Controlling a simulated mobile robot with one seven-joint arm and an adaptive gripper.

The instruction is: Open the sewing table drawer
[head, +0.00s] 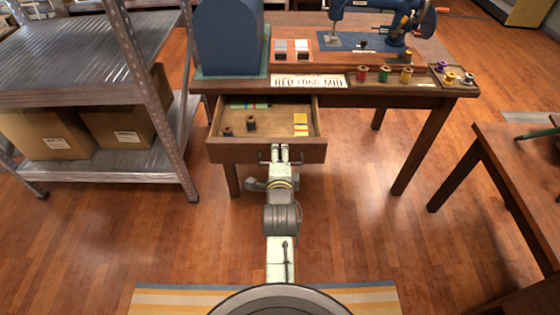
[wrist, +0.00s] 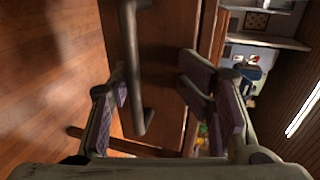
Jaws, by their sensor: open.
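The sewing table (head: 350,88) is wooden and stands at the back. Its drawer (head: 266,152) is pulled out toward me, with its inside visible from above. My gripper (head: 280,150) is at the middle of the drawer front, by the handle (head: 264,160). In the wrist view the metal bar handle (wrist: 133,70) lies between the spread fingers of my gripper (wrist: 160,95), which is open. I see gaps on both sides of the bar. The drawer front (wrist: 170,60) is close behind the handle.
The drawer holds spools (head: 251,123) and small coloured cards (head: 300,124). A blue sewing machine (head: 375,40) and a blue domed case (head: 228,38) stand on the table. A metal shelf (head: 120,60) is at left, another table (head: 520,160) at right. The floor between is clear.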

